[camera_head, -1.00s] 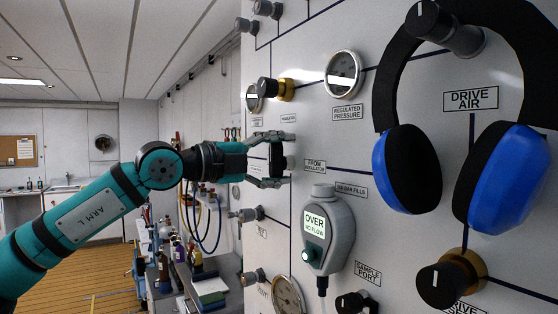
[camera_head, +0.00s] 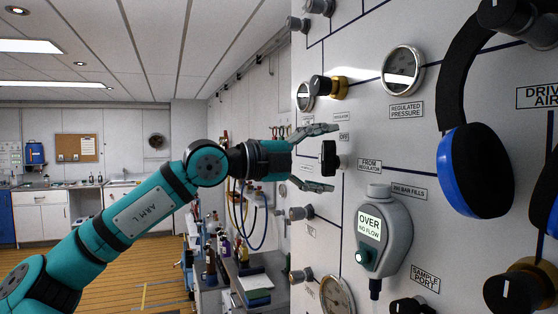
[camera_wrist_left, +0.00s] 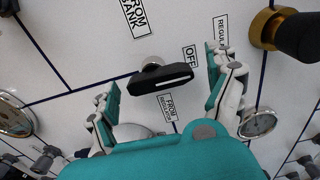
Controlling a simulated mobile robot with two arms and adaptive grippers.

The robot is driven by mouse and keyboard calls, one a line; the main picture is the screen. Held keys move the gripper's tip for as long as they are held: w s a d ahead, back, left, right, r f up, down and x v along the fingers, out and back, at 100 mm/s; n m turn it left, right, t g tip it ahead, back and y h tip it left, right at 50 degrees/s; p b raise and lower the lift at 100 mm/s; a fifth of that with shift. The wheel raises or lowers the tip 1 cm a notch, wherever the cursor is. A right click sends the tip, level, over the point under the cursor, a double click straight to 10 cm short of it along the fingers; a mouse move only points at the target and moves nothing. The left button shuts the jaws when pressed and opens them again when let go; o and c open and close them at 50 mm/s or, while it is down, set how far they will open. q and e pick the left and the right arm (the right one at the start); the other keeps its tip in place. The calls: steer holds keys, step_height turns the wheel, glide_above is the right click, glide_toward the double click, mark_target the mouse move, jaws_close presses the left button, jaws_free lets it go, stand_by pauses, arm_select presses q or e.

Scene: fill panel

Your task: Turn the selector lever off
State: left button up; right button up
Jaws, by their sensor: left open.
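The selector lever (camera_head: 328,158) is a short black handle on the white panel, standing roughly upright in the head view. In the left wrist view the lever (camera_wrist_left: 162,79) lies between the fingers, its length running from one finger side toward the other. My left gripper (camera_head: 318,159) is open around it, one finger above and one below, with gaps visible. In the left wrist view, the gripper (camera_wrist_left: 163,76) has no finger clearly touching the lever. An OFF label (camera_wrist_left: 190,57) is beside the lever. My right gripper is not in view.
A gold-based black knob (camera_head: 330,87) and a pressure gauge (camera_head: 403,70) are above. A grey analyser reading OVER (camera_head: 384,232) hangs below right. Blue ear defenders (camera_head: 474,170) hang at the right. Open room lies left of the panel.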

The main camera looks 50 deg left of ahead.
arm_select(q)
steer(key=v, duration=1)
steer(key=shift+s, duration=0.25)
